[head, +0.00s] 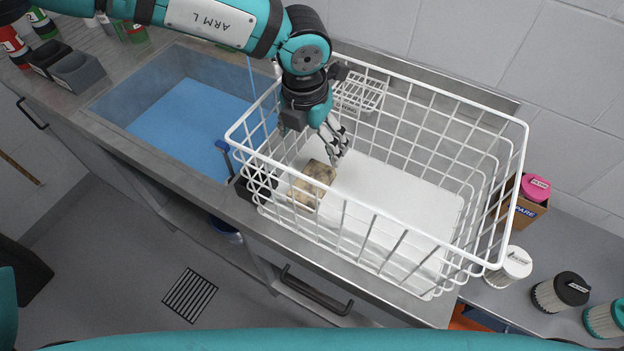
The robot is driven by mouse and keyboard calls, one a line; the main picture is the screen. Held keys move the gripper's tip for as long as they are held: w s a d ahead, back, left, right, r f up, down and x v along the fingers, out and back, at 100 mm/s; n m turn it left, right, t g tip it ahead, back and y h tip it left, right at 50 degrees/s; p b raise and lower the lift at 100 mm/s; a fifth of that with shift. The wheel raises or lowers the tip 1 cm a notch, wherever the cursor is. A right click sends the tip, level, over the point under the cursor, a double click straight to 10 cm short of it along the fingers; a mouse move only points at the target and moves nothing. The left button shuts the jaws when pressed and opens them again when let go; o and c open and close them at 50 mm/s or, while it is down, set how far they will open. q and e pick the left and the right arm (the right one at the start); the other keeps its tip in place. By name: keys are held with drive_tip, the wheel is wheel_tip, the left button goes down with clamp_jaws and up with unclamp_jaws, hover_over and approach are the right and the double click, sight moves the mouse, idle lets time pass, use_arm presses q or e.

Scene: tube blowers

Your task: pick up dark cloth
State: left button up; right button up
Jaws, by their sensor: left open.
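A wire basket (375,207) of white mesh stands on the counter beside the sink. Inside it, near its left end, a crumpled brownish cloth (320,172) lies on the white bottom; it is the darker of two cloths. A paler beige cloth (304,196) lies against it, nearer the front wall, partly behind the wires. My left gripper (337,148) reaches down into the basket, fingers apart and empty, just above and behind the brownish cloth. Whether a fingertip touches it I cannot tell. My right gripper is out of view.
The blue-bottomed sink (185,112) lies left of the basket. A black object (258,184) is at the basket's left front corner, seen through wires. A small wire rack (360,92) is at the back. Several filters, including a white one (510,265), stand to the right.

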use_arm(q)
drive_tip(key=p, duration=0.3)
hover_over(313, 169)
drive_tip(key=s, duration=0.3)
wheel_tip(313, 169, down, 9)
drive_tip(key=shift+d+r, duration=0.1)
drive_tip(key=shift+s+f+p, duration=0.1)
drive_tip(key=shift+f+p, duration=0.2)
drive_tip(key=shift+f, duration=0.15)
drive_tip(key=f+p, duration=0.1)
drive_tip(key=f, duration=0.1)
drive_tip(key=f+p, duration=0.1)
drive_tip(key=shift+a+f, duration=0.2)
drive_tip(key=shift+f, duration=0.65)
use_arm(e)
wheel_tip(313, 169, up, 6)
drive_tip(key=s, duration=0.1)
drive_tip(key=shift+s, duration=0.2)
use_arm(q)
drive_tip(key=c, duration=1.2)
